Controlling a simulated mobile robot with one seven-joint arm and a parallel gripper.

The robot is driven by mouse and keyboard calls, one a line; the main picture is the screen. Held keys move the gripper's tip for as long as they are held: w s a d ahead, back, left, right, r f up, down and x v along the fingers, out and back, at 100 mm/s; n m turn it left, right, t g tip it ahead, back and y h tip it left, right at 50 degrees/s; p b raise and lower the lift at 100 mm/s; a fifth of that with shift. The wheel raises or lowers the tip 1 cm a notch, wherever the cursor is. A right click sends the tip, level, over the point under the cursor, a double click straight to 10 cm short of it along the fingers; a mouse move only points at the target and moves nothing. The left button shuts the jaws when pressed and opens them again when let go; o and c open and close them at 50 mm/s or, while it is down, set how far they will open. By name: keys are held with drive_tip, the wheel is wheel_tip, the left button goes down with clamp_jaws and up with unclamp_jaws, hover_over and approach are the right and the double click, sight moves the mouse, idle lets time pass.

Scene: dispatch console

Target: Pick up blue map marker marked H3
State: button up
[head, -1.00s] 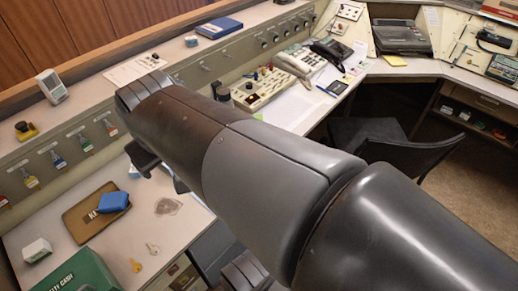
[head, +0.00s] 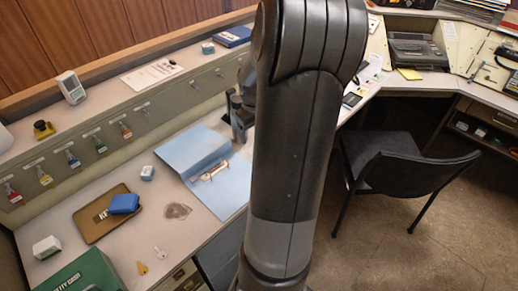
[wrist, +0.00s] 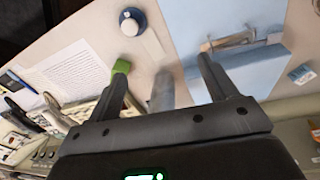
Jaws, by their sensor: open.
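No blue map marker can be made out for certain, and no H3 mark is readable. A small blue-and-white block (head: 148,173) sits on the desk left of the folder. A similar small block (head: 208,48) sits on the upper ledge. In the wrist view a small blue block (wrist: 302,75) with illegible print lies at the right edge, away from the fingers. My gripper (head: 238,112) is near the folder's far right corner, partly hidden by my arm. In the wrist view my gripper (wrist: 163,75) has its fingers spread, with nothing clearly held between them.
A light blue open folder (head: 231,186) with a metal clip lies on the desk. Left of it are a brown clipboard (head: 92,228) with a blue pouch (head: 124,203), a green cash box (head: 85,275) and loose keys (head: 142,267). A black chair (head: 385,165) stands right of my arm.

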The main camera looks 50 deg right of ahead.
drive_tip(key=shift+m+y, duration=0.3)
drive_tip(key=shift+y, duration=0.2)
drive_tip(key=d+f, duration=0.2)
drive_tip(key=f, duration=0.1)
drive_tip(key=s+d+f, duration=0.1)
drive_tip(key=d+f, duration=0.2)
drive_tip(key=f, duration=0.1)
drive_tip(key=s+d+f, duration=0.1)
drive_tip(key=d+f, duration=0.1)
drive_tip(key=f, duration=0.2)
drive_tip(key=shift+d, duration=0.2)
drive_tip(key=shift+w+a+f, duration=0.1)
drive_tip(key=shift+f, duration=1.25)
drive_tip(key=shift+a+f, duration=0.1)
drive_tip(key=shift+f, duration=1.25)
drive_tip(key=c, duration=1.1)
